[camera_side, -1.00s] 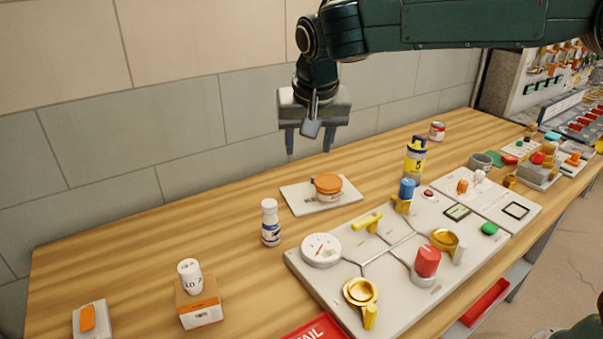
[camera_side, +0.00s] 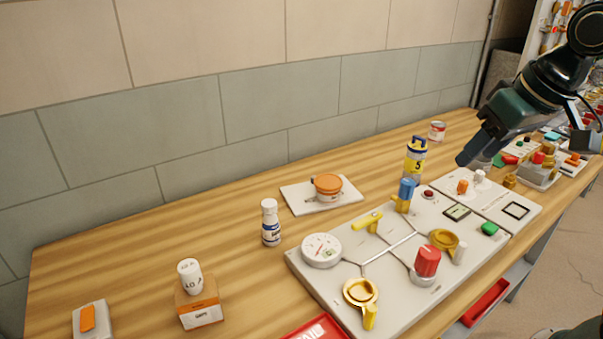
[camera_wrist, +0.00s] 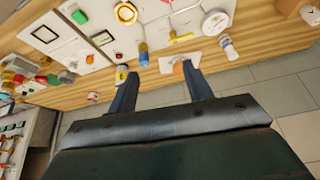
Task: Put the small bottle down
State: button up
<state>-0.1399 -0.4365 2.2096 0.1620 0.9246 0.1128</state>
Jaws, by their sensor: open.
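The small bottle (camera_side: 271,224) is white with a blue label and a white cap. It stands upright on the wooden bench, left of the round gauge, with nothing touching it. It also shows near the top right of the wrist view (camera_wrist: 229,46). My gripper (camera_wrist: 158,68) is open and empty in the wrist view, its two dark fingers spread apart. In the side view my gripper (camera_side: 468,156) is at the right, raised and tilted, well away from the bottle. Its fingers partly overlap each other there.
A pale board with an orange-lidded tub (camera_side: 328,187) lies behind the bottle. A grey valve panel (camera_side: 395,285) with a gauge (camera_side: 321,250) is to its right. A white cylinder (camera_side: 190,276) sits on an orange box at front left. Bare bench surrounds the bottle.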

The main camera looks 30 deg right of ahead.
jog(key=s+f+n, duration=0.1)
jog(key=s+f, duration=0.3)
jog(key=s, duration=0.5)
jog(key=shift+d+f, duration=0.3)
jog(key=shift+d, duration=0.1)
dwell(0.7)
